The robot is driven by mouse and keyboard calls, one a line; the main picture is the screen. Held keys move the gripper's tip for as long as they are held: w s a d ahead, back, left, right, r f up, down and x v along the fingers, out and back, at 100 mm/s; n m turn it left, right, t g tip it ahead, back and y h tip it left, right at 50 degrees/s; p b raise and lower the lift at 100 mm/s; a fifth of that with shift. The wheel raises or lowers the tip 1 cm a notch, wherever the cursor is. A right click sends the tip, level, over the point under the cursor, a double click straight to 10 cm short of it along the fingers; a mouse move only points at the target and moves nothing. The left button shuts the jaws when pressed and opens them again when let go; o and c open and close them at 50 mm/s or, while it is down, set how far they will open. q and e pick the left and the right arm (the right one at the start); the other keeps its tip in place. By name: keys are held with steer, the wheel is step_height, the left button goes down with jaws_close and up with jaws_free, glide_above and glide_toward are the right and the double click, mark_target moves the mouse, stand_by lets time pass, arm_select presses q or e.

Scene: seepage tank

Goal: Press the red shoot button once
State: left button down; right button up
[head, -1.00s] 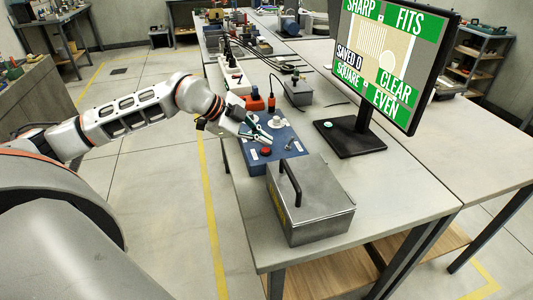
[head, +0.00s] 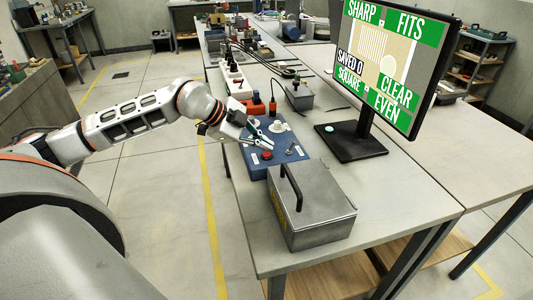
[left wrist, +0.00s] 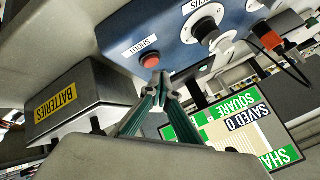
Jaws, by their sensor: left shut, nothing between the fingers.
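The red shoot button (head: 267,155) is on the near part of the blue control box on the table. In the left wrist view the red button (left wrist: 150,60) stands out beside a white label reading SHOOT (left wrist: 140,46). My left gripper (head: 268,143) is shut and empty, its green-sided fingers close to the button. In the left wrist view its fingertips (left wrist: 161,78) show just below the button in the picture, apparently apart from it. Contact cannot be told for sure. My right gripper is not in view.
The blue box (head: 254,166) also carries a white knob (head: 278,126) and a small metal toggle (head: 289,150). A grey metal BATTERIES box (head: 318,205) stands in front. A monitor (head: 387,62) behind reads SAVED 0. Bare tabletop lies right of the boxes.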

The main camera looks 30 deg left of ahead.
arm_select(q)
steer(key=shift+f, duration=0.15)
stand_by(0.3)
steer(key=shift+f, duration=0.35)
steer(key=shift+f+b, duration=0.3)
steer(key=shift+b, duration=0.05)
stand_by(0.5)
steer(key=shift+r+p, duration=0.55)
steer(key=shift+r, duration=0.3)
